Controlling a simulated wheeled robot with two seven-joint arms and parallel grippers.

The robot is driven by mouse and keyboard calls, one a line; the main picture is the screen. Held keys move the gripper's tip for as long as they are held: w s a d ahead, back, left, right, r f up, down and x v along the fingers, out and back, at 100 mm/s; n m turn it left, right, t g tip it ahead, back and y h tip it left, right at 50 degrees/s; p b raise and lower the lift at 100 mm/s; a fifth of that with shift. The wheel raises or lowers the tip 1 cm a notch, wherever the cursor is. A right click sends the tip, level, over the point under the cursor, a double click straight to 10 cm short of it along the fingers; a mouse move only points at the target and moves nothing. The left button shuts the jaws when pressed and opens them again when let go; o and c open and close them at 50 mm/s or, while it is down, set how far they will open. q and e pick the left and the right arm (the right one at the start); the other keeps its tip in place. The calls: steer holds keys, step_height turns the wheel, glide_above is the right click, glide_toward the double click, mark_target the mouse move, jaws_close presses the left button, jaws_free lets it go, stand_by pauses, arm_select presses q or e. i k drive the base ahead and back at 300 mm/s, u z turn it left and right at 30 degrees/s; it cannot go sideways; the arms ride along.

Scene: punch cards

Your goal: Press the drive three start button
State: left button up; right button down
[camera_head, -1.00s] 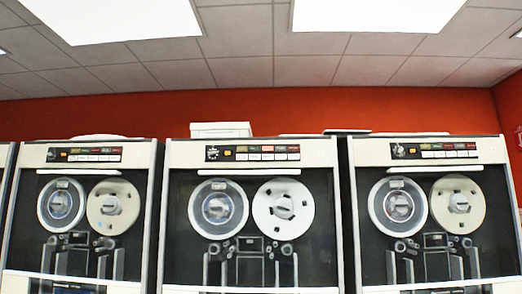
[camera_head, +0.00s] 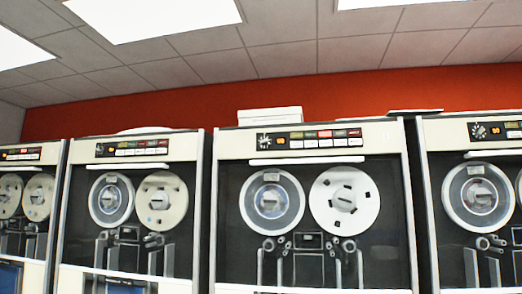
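Several tape drives stand side by side, each with a control panel of small buttons above two reels. One control panel (camera_head: 310,139) is right of centre, with a dial, an orange indicator and rows of coloured and white buttons. Another panel (camera_head: 133,147) is to its left, a partial one (camera_head: 20,154) is at the far left edge, and one (camera_head: 497,131) is cut off at the right edge. The button labels and drive numbers are too small to read, so I cannot tell which is drive three. Neither gripper is in view.
White flat boxes (camera_head: 270,116) lie on top of the drive right of centre. A red wall (camera_head: 190,104) is behind the drives, under a tiled ceiling with bright light panels (camera_head: 150,15). The drives stand close together; the floor is not in view.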

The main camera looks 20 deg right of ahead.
mark_target(308, 144)
steer(key=u, duration=0.1)
steer(key=i, duration=1.25)
steer(key=z, duration=0.65)
